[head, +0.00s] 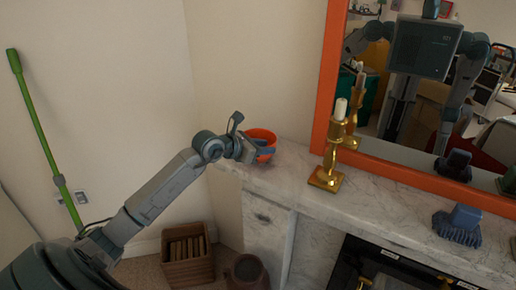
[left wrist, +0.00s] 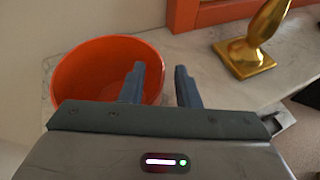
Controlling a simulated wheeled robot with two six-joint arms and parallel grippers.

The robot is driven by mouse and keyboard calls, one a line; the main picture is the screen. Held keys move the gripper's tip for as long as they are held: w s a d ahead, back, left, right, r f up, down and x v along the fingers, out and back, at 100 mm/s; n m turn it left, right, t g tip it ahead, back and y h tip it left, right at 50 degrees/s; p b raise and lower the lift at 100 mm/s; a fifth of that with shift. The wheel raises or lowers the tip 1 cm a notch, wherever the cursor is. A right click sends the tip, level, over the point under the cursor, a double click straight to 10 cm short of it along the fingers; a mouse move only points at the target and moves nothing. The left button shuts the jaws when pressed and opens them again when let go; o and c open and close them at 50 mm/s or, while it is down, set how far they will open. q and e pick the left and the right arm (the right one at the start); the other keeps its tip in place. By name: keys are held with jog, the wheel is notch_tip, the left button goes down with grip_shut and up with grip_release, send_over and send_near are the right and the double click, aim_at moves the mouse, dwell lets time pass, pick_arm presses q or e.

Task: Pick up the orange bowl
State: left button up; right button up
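The orange bowl (head: 262,136) stands upright at the left end of the marble mantel. It also shows in the left wrist view (left wrist: 85,80), where its inside looks empty. In the left wrist view the left finger of the gripper (left wrist: 160,72) overlaps the bowl's right inner side, and the right finger is outside the rim. I cannot tell whether either finger touches the bowl. My right gripper is not directly in view.
A gold candlestick (head: 328,178) with a white candle stands right of the bowl on the mantel (head: 285,180). An orange-framed mirror (head: 322,95) rises behind and reflects me. A blue brush (head: 459,226) lies further right. A wooden crate (head: 187,256) stands below.

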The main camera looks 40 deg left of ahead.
pick_arm(q)
grip_shut()
jog(key=shift+r, duration=0.1)
dwell(0.3)
